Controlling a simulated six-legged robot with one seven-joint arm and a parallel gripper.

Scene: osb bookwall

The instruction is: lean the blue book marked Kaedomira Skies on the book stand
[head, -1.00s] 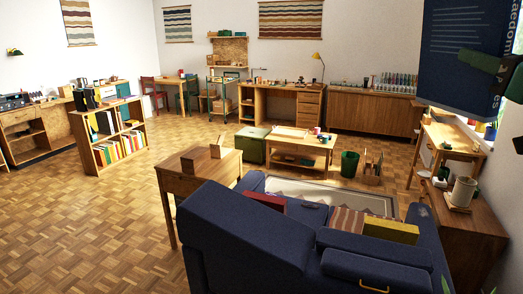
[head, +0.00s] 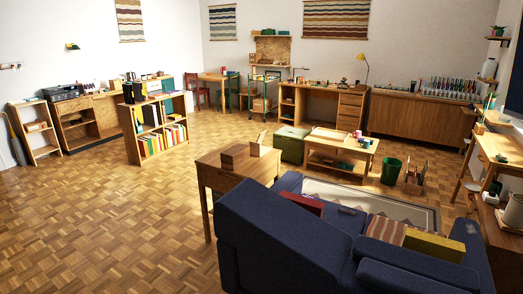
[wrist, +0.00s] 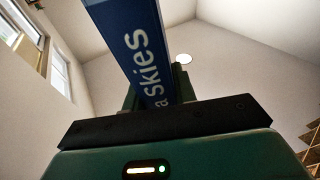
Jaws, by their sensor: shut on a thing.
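The blue book (wrist: 140,45) is in the wrist view, its spine towards the camera with white letters ending in "a skies". My gripper (wrist: 158,98) is shut on it, with a green finger on each side of the spine. The book's far end runs out of the top of that view. Neither the book nor the gripper's fingers can be made out in the head view. What looks like the wooden book stand (head: 234,157), with a low block and an upright piece, is on a small wooden table (head: 222,178) behind the sofa, well away from the book.
The navy sofa (head: 285,235) stands close to the small table's right and front. Open parquet floor (head: 110,215) lies left of the table. A low bookcase (head: 155,130) stands farther back on the left. A wooden desk (head: 495,150) is along the right wall.

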